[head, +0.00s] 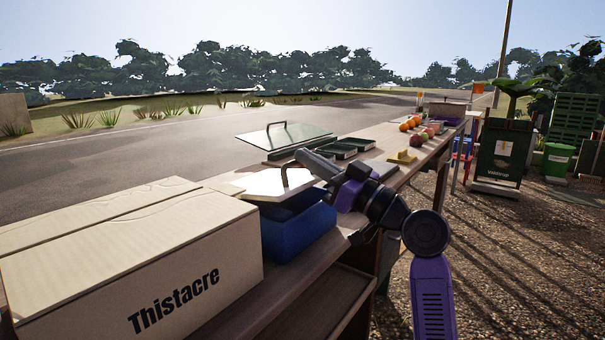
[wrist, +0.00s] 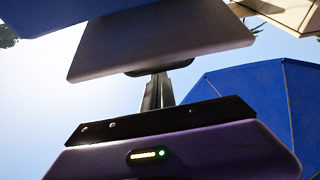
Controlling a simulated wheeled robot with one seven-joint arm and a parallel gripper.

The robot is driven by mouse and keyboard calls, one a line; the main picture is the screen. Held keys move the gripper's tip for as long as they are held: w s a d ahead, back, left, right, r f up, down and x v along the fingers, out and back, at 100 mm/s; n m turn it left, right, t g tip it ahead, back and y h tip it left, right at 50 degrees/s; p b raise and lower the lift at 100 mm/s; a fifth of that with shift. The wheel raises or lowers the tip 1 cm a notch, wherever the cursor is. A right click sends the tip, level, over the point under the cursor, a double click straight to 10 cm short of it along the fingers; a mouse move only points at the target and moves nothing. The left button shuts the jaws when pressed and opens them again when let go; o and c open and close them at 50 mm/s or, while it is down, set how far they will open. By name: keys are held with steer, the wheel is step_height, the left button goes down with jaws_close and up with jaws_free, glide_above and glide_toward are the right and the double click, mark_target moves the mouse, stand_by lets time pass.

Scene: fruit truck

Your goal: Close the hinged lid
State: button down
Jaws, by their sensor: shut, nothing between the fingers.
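A blue box (head: 298,232) stands on the table beside the large cardboard box. A pale, sunlit lid (head: 262,184) sits over it, with a dark gap below the lid; how far it is raised is hard to tell. My gripper shows in the wrist view (wrist: 158,80) with its dark fingers together and nothing between them. A flat grey panel (wrist: 160,38) lies just beyond the fingertips; whether they touch cannot be told. In the head view my arm reaches across the table edge at the right side of the blue box, and the fingertips are hard to make out.
A cardboard box (head: 130,260) marked "Thistacre" fills the near left. A clear panel with a handle (head: 285,138) and dark trays (head: 340,149) lie behind the blue box. A yellow item (head: 402,156) and fruit (head: 410,124) are farther along. Gravel ground (head: 520,260) at right is open.

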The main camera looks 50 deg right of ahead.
mark_target(314, 183)
steer(key=f+b, duration=0.1)
steer(key=s+f+t+b, duration=0.1)
steer(key=f+b, duration=0.2)
steer(key=b, duration=0.2)
steer(key=shift+s+f, duration=0.2)
steer(key=shift+f, duration=0.25)
steer(key=shift+r, duration=0.1)
